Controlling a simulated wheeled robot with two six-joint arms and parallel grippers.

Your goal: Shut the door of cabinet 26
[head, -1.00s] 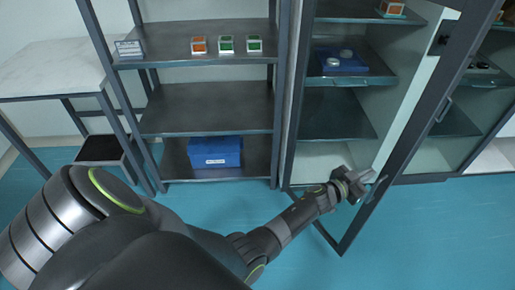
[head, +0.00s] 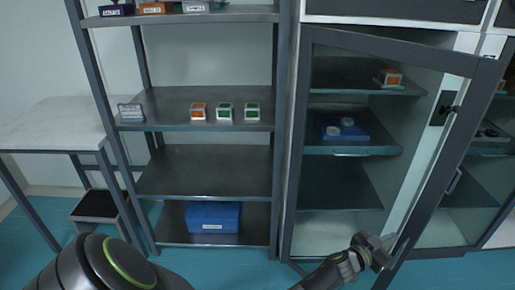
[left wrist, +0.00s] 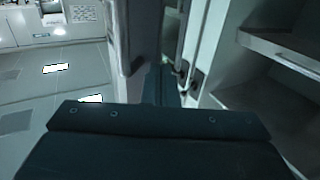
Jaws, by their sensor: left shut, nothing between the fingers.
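A tall cabinet (head: 418,190) with grey-framed glass stands on the right. Its glass door (head: 462,125) is ajar, with its free edge slanting out toward me on the right. A handle (head: 453,182) shows beside that edge. No cabinet number is readable. My left gripper (head: 385,247) is shut and empty, close to the lower part of the door's free edge. I cannot tell whether it touches the frame. In the left wrist view a dark upright frame (left wrist: 122,45) rises ahead, with cabinet shelves to its right. My right gripper is not in view.
An open shelf rack (head: 205,175) with small boxes and a blue bin (head: 212,217) stands left of the cabinet. Inside the cabinet are a blue tray (head: 345,130) and an orange box (head: 390,78).

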